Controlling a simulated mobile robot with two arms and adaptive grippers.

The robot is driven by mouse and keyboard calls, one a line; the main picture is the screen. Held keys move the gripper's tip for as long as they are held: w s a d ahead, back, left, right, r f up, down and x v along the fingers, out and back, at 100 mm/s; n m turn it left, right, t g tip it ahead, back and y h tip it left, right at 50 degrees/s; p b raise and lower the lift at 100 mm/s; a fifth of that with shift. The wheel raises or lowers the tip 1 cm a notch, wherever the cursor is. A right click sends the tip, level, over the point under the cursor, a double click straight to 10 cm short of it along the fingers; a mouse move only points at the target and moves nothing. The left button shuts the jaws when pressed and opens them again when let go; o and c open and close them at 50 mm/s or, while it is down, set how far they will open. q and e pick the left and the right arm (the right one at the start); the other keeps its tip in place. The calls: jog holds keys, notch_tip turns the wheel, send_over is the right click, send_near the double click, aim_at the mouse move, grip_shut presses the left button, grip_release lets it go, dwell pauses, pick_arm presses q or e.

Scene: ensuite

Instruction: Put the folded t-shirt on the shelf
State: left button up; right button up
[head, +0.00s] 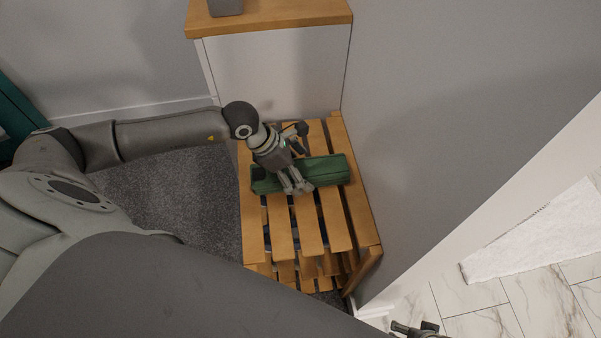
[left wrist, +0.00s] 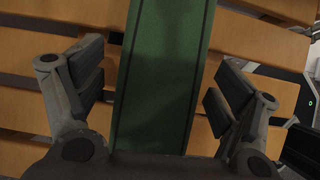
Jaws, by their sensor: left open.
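The folded t-shirt (head: 325,170) is a long green bundle lying on the top slats of the wooden shelf (head: 338,225). My left gripper (head: 297,188) is open over the t-shirt, toward its left part. In the left wrist view, the green t-shirt (left wrist: 165,70) runs between the two open fingers, with a gap on each side. I cannot tell how far above the slats the fingertips are. What looks like part of my right gripper (head: 415,329) shows at the bottom edge of the head view, mostly cut off.
A white cabinet with a wooden top (head: 275,65) stands behind the shelf, with a grey object (head: 225,6) on it. A grey wall (head: 430,130) closes off the shelf's right side. Dark carpet (head: 175,195) lies to the left. A white mat (head: 540,240) lies on marble tiles beyond the wall.

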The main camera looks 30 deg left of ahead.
pick_arm(q)
jog(key=shift+w+d+f, duration=0.15)
jog(key=shift+f, duration=0.2)
jog(key=c, duration=1.2)
pick_arm(e)
jog(key=shift+s+d+r, duration=0.1)
jog(key=shift+s+r, duration=0.05)
jog(key=shift+s, duration=0.05)
